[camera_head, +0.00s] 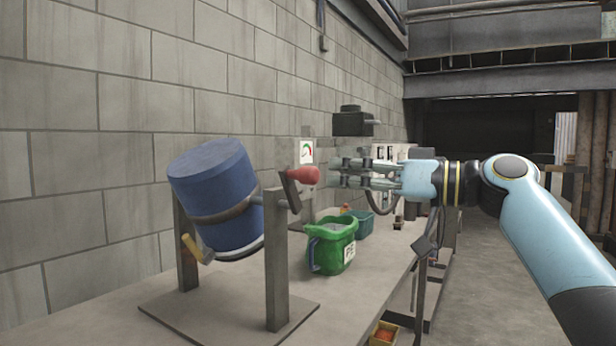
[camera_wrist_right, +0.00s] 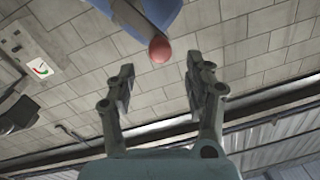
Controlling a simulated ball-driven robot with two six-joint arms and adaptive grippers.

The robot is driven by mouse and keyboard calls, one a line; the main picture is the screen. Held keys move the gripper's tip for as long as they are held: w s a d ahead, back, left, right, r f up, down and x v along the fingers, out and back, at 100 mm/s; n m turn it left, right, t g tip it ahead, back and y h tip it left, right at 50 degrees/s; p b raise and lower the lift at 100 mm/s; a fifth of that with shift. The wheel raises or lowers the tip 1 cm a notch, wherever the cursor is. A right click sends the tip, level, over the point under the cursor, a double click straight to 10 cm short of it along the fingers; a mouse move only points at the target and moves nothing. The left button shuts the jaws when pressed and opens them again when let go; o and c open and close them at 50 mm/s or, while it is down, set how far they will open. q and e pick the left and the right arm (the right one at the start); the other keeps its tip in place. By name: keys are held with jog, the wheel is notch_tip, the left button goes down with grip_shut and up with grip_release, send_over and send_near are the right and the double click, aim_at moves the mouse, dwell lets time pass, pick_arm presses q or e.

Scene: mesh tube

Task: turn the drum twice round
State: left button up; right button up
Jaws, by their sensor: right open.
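The blue drum (camera_head: 212,195) hangs tilted between two grey posts on a flat base plate (camera_head: 230,318). A crank with a red knob (camera_head: 306,177) sticks out from the right post. The red knob also shows in the right wrist view (camera_wrist_right: 160,50), centred just beyond the fingertips. My right gripper (camera_head: 338,172) is open, with its fingers pointing left at the knob. In the right wrist view the open fingers (camera_wrist_right: 158,80) stand apart with nothing between them. The knob appears in front of the fingertips, and I see no contact. My left gripper is not in view.
A green bag-like container (camera_head: 332,245) stands on the bench (camera_head: 375,262) right of the drum stand, with a teal bin (camera_head: 358,222) behind it. A block wall (camera_head: 110,130) runs behind the bench. A small orange box (camera_head: 384,333) is low at the front. The floor to the right is clear.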

aim_at(317, 177)
jog(key=x, duration=0.7)
jog(key=shift+w+a+p, duration=0.2)
jog(key=shift+a+p, duration=0.15)
jog(key=shift+p, duration=0.05)
grip_shut()
